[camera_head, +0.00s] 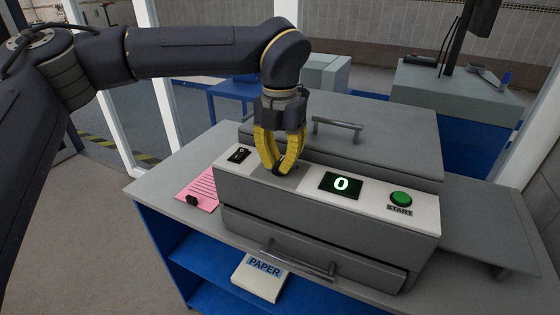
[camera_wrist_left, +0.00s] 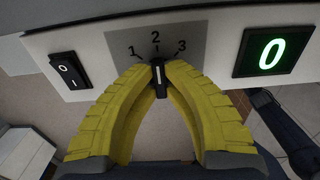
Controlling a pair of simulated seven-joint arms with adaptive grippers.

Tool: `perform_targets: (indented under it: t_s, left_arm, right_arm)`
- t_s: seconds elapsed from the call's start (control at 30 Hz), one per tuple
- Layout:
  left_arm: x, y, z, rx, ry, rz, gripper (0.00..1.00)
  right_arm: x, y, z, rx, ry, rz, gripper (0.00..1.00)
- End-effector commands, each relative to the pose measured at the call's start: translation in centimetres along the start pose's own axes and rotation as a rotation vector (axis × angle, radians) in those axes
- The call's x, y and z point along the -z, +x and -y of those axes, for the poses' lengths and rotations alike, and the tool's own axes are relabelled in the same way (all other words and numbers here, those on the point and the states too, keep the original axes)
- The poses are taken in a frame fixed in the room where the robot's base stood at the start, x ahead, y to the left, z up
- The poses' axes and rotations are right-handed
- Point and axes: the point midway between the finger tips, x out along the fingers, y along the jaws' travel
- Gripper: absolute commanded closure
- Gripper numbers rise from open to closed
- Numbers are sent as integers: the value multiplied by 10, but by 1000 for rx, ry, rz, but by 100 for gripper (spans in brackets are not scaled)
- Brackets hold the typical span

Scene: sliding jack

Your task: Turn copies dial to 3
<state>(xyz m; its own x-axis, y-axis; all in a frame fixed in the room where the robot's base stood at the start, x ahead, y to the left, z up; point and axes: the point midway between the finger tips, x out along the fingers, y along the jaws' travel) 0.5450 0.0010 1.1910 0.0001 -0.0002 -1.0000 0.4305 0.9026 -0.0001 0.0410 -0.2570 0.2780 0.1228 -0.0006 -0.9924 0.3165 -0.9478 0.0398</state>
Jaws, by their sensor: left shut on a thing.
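The copies dial (camera_wrist_left: 158,78) is a small black knob with a white pointer line, on a grey plate marked 1, 2 and 3 on the copier's front panel. In the left wrist view the pointer aims up at about 2. My left gripper (camera_head: 278,170), with yellow fingers, comes down onto the panel; its fingertips (camera_wrist_left: 158,68) close on both sides of the dial. In the head view the fingers mostly hide the dial. The display (camera_head: 341,185) shows a green 0. My right gripper is not in view.
A black power switch (camera_head: 239,155) sits left of the dial, and a green START button (camera_head: 400,199) sits right of the display. The copier (camera_head: 390,160) has a lid handle (camera_head: 338,129) behind and a drawer handle (camera_head: 298,262) in front. Pink paper (camera_head: 202,191) lies left; a PAPER pack (camera_head: 262,275) is below.

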Motion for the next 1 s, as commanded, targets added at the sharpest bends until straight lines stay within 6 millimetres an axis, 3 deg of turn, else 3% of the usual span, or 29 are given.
perform_targets:
  t_s: [0.6,1.0]
  left_arm:
    - [0,1,0,0,551,-1,100]
    - [0,1,0,0,755,-1,100]
  right_arm:
    - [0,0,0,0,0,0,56]
    - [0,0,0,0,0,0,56]
